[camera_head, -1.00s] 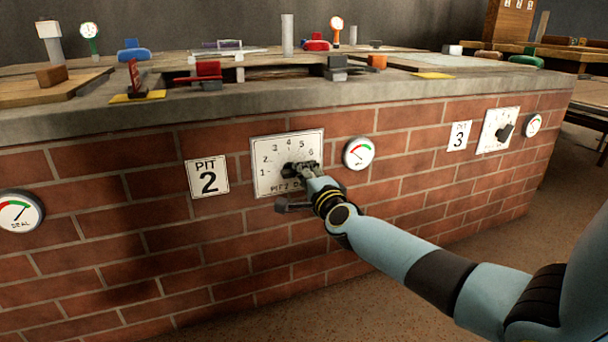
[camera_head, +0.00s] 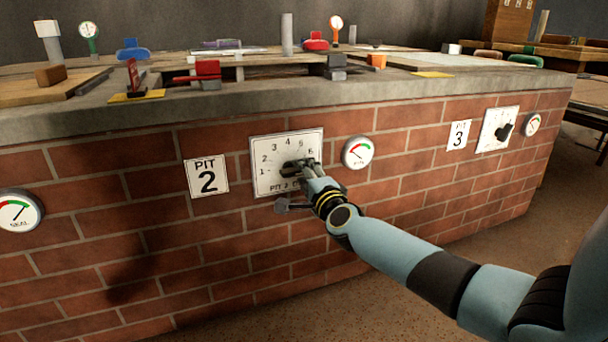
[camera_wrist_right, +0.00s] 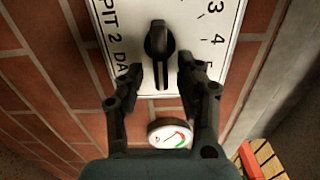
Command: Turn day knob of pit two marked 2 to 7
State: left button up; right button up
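The pit two day dial (camera_head: 262,160) is a white plate on the brick wall, beside the "PIT 2" sign (camera_head: 206,177). It also shows in the right wrist view (camera_wrist_right: 218,65). Its black knob (camera_wrist_right: 158,42) has a long bar with a pale line, which points down in the wrist view, toward the dial's right side. The mark there is hidden. My right gripper (camera_wrist_right: 160,72) is open, with one finger on each side of the bar and gaps visible. In the head view the right gripper (camera_head: 308,168) covers the dial's right part. My left gripper is out of view.
A round gauge (camera_head: 358,152) is right of the dial, close to my gripper. The concrete counter edge (camera_head: 230,120) runs above.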

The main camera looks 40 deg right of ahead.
jog(key=v, duration=1.1)
jog(key=shift+s, duration=0.3)
jog(key=shift+a+f, duration=0.1)
